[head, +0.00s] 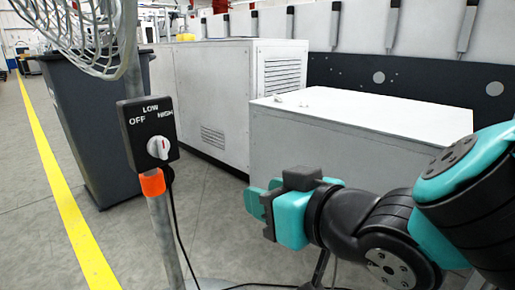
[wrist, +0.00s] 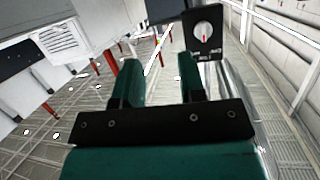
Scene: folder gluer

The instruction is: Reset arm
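My gripper (head: 262,203) is at the end of my teal and black arm, right of the fan's control box in the head view. In the wrist view my gripper (wrist: 160,75) shows two teal fingers with a clear gap between them and nothing held. The control box (head: 148,133) is black, with OFF, LOW and HIGH labels. Its white knob (head: 158,147) has a red mark. The box also shows in the wrist view (wrist: 204,32), just beyond the right finger. My gripper appears apart from it.
The fan's pole (head: 163,235) with an orange collar (head: 152,183) stands on the floor, a wire fan cage (head: 85,35) above. A dark bin (head: 90,125) is behind. White cabinets (head: 340,125) stand behind my arm. Black cables hang by the pole.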

